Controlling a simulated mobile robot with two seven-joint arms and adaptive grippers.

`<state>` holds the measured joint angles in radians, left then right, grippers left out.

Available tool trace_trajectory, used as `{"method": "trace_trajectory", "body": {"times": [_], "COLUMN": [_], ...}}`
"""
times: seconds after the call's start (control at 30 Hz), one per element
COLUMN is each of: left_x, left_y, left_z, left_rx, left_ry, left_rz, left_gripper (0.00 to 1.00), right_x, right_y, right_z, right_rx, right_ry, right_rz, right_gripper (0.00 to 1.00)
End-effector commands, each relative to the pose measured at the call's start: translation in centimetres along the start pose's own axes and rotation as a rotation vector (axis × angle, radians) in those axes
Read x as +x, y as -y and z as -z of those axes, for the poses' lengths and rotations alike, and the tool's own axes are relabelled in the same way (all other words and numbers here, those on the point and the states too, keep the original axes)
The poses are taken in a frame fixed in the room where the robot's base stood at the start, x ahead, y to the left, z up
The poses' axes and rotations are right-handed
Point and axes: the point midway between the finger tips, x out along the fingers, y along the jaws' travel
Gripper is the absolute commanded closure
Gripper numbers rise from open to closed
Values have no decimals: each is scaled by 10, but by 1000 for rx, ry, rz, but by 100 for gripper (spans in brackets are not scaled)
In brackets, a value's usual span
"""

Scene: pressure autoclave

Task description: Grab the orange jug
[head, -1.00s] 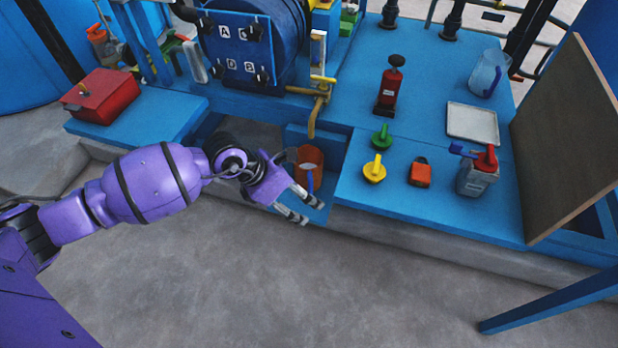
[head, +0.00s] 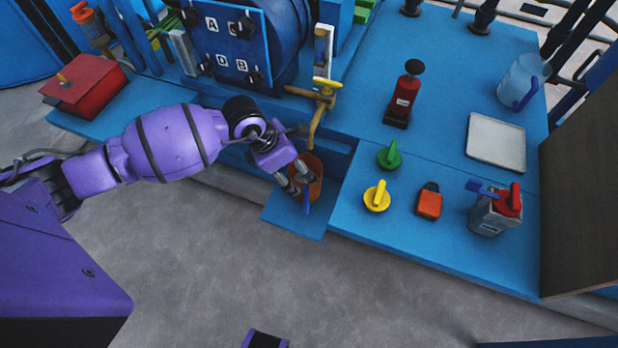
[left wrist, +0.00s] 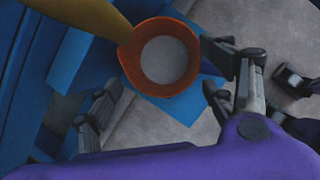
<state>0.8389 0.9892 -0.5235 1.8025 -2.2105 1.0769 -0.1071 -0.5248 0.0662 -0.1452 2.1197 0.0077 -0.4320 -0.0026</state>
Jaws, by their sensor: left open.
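The orange jug (head: 314,178) stands on a low blue ledge below the brass tap, with its blue handle toward the front. In the left wrist view I look down into the open jug (left wrist: 184,82), which has a pale round inside. My left gripper (head: 294,183) is open, at the jug's near left side, and overlaps part of it in the head view. In the left wrist view its fingers (left wrist: 165,90) are spread to the left and right, with the jug between and just beyond them. I cannot tell whether a finger touches the jug.
A brass tap with a yellow handle (head: 326,84) hangs close above the jug. The blue bench holds a green knob (head: 389,156), a yellow knob (head: 377,197), an orange padlock-like item (head: 429,202) and a grey can (head: 488,217). Open floor lies in front.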

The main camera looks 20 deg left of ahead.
Motion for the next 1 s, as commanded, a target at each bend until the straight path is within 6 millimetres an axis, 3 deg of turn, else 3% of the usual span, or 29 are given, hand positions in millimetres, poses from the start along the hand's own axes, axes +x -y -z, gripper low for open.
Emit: {"method": "trace_trajectory", "body": {"times": [0.17,0.5,0.77,1.0], "left_x": [20,64,69,69], "left_y": [0,4,3,3], "left_z": [1,5,4,4], "left_rx": [-1,-1,0,1], "left_ry": [0,0,0,0], "left_rz": [0,2,-1,0], "left_gripper": [25,25,25,54], "right_x": [3,14,16,16], "right_y": [-1,0,0,0], "right_z": [-19,-15,-5,-9], "right_rx": [1,-6,-10,-11], "right_ry": [35,20,0,7], "right_rz": [-2,2,5,4], "right_gripper": [60,60,60,60]}}
